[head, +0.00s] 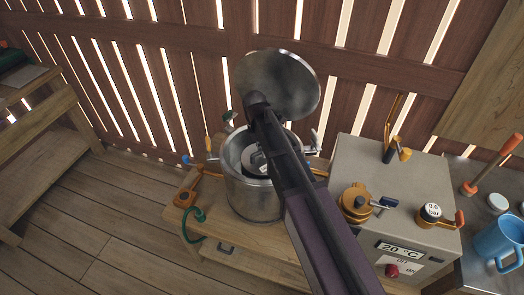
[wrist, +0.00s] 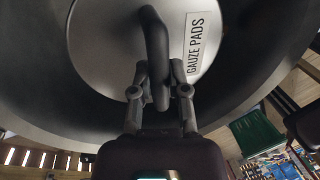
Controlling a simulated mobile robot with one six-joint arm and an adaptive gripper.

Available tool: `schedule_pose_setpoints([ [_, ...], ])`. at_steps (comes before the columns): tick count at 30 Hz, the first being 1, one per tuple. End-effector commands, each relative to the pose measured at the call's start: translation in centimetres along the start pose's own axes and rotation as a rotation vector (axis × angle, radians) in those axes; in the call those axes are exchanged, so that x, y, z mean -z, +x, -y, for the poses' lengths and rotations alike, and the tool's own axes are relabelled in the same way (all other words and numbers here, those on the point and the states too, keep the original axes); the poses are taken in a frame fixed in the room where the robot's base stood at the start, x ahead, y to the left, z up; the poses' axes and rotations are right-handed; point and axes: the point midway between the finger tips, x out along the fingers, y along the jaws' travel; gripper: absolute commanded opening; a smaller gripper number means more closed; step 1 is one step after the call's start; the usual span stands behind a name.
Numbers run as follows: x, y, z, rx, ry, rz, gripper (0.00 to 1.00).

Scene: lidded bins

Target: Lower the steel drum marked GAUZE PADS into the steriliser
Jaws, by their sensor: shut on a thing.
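The steriliser (head: 252,200) is a round steel pot on a wooden bench in the head view. Its round lid (head: 278,85) stands open behind the mouth. The steel drum (head: 256,162) shows partly inside the pot's mouth, the rest hidden by my arm and the pot wall. In the wrist view the drum's pale top (wrist: 110,50) bears the label GAUZE PADS, and the steriliser's wall (wrist: 40,100) curves around it. My gripper (wrist: 161,75) is shut on the drum's black handle (wrist: 153,30). I cannot tell whether the drum touches the bottom.
A grey control box (head: 400,170) stands right of the pot, with orange knobs, a valve and a 20 °C display. A blue mug (head: 498,240) is at the far right. A green hose (head: 188,228) hangs at the front left. A slatted wall stands close behind.

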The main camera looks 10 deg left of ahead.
Motion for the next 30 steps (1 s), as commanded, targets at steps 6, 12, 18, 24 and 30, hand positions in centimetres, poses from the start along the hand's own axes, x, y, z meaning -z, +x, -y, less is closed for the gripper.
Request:
schedule_pose_setpoints([
  [6, 0.00, 0.23, -0.04, 0.001, 0.000, 0.000, 0.00],
  [12, 0.00, 0.41, -0.08, 0.001, 0.000, 0.000, 0.00],
  [18, 0.00, 0.40, -0.07, 0.001, 0.000, 0.000, 0.61],
  [24, 0.00, 0.41, -0.08, 0.000, 0.000, 0.000, 0.61],
  [30, 0.00, 0.39, -0.09, 0.000, 0.000, 0.000, 0.61],
])
